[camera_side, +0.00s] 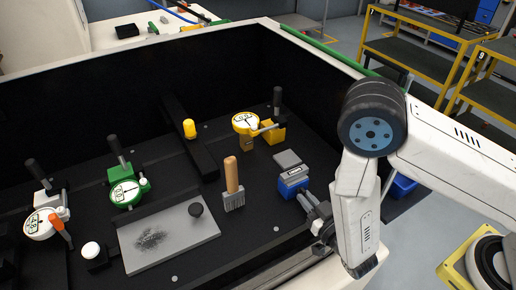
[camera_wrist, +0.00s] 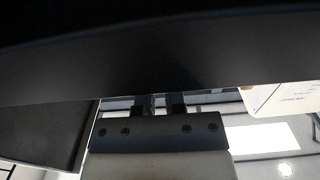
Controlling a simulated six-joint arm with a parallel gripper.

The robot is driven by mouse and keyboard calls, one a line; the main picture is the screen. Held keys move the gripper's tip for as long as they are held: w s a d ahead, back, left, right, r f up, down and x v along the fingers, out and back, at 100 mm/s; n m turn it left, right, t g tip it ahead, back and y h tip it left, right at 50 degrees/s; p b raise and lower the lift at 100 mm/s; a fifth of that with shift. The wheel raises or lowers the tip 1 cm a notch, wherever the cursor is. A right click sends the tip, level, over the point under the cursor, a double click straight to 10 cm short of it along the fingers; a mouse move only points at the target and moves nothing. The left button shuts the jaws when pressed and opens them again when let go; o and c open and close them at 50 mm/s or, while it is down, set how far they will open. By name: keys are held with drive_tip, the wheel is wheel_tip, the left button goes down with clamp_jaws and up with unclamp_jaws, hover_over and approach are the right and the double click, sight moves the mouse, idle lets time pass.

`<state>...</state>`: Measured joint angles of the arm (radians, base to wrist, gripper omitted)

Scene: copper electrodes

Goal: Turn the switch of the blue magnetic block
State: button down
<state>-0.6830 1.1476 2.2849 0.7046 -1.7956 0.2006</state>
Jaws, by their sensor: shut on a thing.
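The blue magnetic block (camera_side: 293,187) stands on the black work surface, right of centre in the side view. It is blue with a grey upper part. My gripper (camera_side: 309,200) is at its near right side, with the fingers against that side. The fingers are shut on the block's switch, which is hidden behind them. In the wrist view, my gripper (camera_wrist: 161,104) shows two dark fingers reaching up to a broad dark surface. Their tips and the switch cannot be made out there.
A grey plate (camera_side: 180,245) with a black knob lies in front. A wooden-handled brush (camera_side: 232,187) stands left of the block. A yellow dial gauge (camera_side: 246,123) is behind it; green (camera_side: 125,192) and white (camera_side: 40,224) gauges stand at left. Dark walls enclose the back.

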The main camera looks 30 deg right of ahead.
idle(0.3)
drive_tip(key=c, duration=1)
unclamp_jaws()
drive_tip(key=shift+s, duration=0.1)
drive_tip(key=shift+s, duration=3.8)
